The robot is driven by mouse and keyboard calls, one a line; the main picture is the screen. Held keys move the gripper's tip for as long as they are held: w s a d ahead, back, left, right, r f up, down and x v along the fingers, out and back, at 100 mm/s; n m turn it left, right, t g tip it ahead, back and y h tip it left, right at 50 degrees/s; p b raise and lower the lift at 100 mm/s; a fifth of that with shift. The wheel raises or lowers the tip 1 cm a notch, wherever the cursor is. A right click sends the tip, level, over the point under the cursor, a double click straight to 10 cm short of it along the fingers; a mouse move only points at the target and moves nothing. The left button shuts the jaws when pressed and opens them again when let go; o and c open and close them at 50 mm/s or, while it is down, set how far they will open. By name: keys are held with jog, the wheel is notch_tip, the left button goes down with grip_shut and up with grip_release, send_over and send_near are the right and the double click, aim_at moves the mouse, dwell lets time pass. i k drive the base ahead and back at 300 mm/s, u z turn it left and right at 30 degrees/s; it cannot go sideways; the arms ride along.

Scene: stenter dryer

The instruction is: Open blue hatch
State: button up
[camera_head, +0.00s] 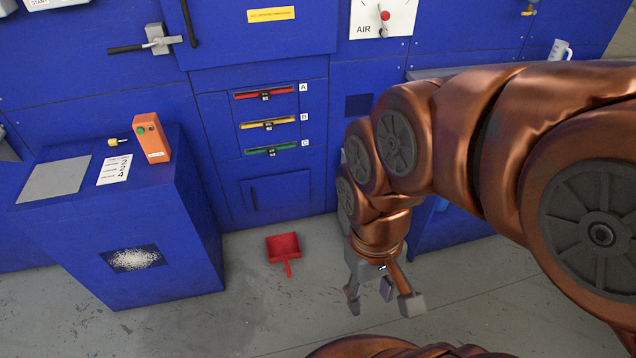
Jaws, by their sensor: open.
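A low blue hatch (285,193) is set in the front of the blue machine, below three coloured slots. It has a slim dark upright handle (253,200) near its left edge and looks shut. A larger blue door (255,45) with a black bar handle (189,22) sits higher up and also looks shut. I cannot tell for certain which one is the task's hatch. My gripper (382,300) is open and empty, pointing down over the grey floor. It is to the right of the low hatch and nearer the camera, touching nothing.
A red dustpan (284,248) lies on the floor in front of the low hatch. A blue console (130,240) with an orange button box (152,138) stands at left. A grey ledge (440,73) with a white jug (560,50) is at right.

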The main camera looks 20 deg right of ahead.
aim_at(270, 192)
jog(key=u, duration=1.35)
jog(key=i, duration=0.95)
jog(key=z, duration=1.6)
